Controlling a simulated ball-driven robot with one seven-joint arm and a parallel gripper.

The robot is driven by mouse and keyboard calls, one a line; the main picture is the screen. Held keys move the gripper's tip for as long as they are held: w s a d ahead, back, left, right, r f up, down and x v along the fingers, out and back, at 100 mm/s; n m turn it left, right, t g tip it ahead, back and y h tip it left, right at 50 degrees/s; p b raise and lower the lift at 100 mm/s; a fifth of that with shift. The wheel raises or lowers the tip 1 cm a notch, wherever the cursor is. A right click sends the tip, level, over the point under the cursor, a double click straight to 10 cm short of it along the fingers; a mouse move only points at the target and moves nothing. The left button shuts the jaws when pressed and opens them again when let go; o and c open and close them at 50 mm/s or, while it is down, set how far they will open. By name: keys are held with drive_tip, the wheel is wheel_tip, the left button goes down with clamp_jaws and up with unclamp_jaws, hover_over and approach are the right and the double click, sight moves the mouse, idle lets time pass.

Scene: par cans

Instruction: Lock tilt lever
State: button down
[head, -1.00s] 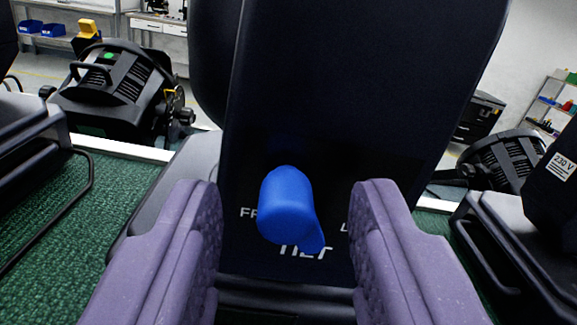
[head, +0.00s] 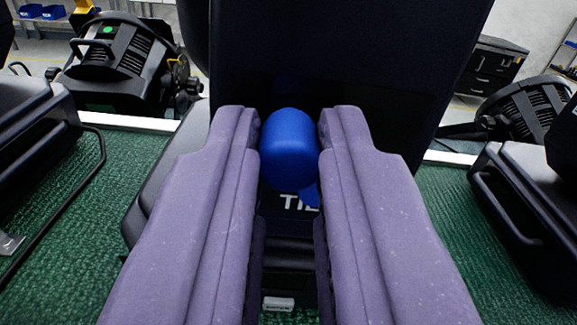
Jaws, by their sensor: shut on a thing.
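The blue tilt lever (head: 289,148) sits on the dark panel (head: 330,55) of the fixture in front of me. My gripper (head: 289,150) is shut on the lever's blue knob, one purple finger on each side. Part of the white word "TILT" (head: 297,202) shows just below the knob. The fingers hide the other labels beside the lever. The lever's thinner lower part points down and slightly right.
Other black par cans stand at the back left (head: 125,65) and back right (head: 530,115). More black housings flank me at left (head: 35,110) and right (head: 530,200). Green textured matting (head: 430,215) lies below. A dark drawer cabinet (head: 490,68) stands behind.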

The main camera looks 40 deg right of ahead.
drive_tip(key=m+b, duration=0.3)
drive_tip(key=b, duration=0.2)
drive_tip(key=s+d+m+b, duration=0.1)
drive_tip(key=m+b, duration=0.3)
drive_tip(key=b, duration=0.1)
drive_tip(key=d+m+b, duration=0.1)
drive_tip(key=m+b, duration=0.2)
drive_tip(key=b, duration=0.3)
drive_tip(key=shift+s+d+f+m, duration=0.2)
drive_tip(key=shift+s+m, duration=0.1)
drive_tip(key=shift+m, duration=0.1)
drive_tip(key=shift+r, duration=0.15)
drive_tip(key=c, duration=1.1)
unclamp_jaws()
drive_tip(key=shift+o, duration=0.2)
drive_tip(key=p+v, duration=0.1)
drive_tip(key=v, duration=0.6)
drive_tip(key=shift+s+a, duration=0.2)
drive_tip(key=shift+s, duration=0.15)
